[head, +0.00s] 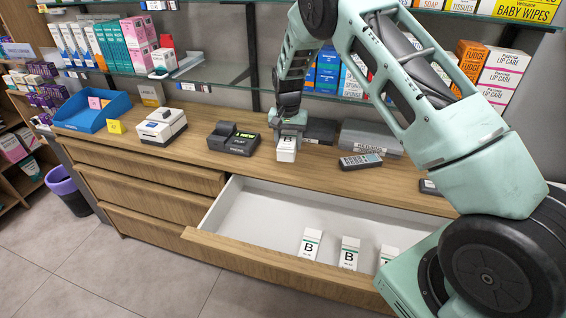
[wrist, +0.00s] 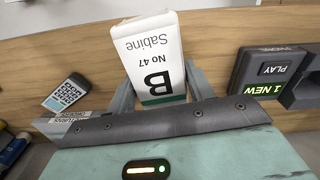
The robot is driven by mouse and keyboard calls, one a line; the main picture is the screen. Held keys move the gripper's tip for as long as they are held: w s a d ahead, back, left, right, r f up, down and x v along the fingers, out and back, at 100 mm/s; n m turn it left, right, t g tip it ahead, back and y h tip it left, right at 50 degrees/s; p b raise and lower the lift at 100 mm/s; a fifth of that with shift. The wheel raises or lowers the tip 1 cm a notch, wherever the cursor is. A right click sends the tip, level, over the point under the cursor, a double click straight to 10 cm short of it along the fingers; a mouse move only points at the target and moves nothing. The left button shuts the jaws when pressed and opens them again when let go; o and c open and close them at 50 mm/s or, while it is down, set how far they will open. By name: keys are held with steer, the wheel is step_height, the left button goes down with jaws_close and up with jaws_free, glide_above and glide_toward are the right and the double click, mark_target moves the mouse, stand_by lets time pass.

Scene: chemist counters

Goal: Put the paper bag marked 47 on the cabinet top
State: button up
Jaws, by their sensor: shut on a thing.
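The white paper bag (head: 287,150) marked 47 is in my gripper (head: 288,132). In the wrist view this bag (wrist: 150,50) reads "Sabine, No 47" with a large B and a green band, seen upside down. My gripper (wrist: 155,100) is shut on it, with a jaw on each side. In the head view the bag hangs upright below my gripper, over or on the wooden cabinet top (head: 215,160). I cannot tell whether its base touches the surface.
An open drawer (head: 250,205) below holds several white B bags (head: 310,244). A black answering machine (head: 233,139) and a white device (head: 162,127) stand left; a grey handset (head: 360,161) lies right. A blue tray (head: 92,110) is at far left. Shelves hang behind.

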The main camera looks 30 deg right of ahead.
mark_target(283, 134)
steer(key=shift+m, duration=0.7)
steer(key=w+r, duration=0.1)
steer(key=w, duration=0.1)
steer(key=w+r, duration=0.1)
steer(key=shift+w+r, duration=0.3)
steer(key=shift+w, duration=0.05)
step_height(283, 134, down, 10)
steer(key=p, duration=0.3)
steer(key=shift+r+p, duration=0.15)
steer(key=shift+p, duration=0.25)
steer(key=o, duration=1)
steer(key=shift+o, duration=0.2)
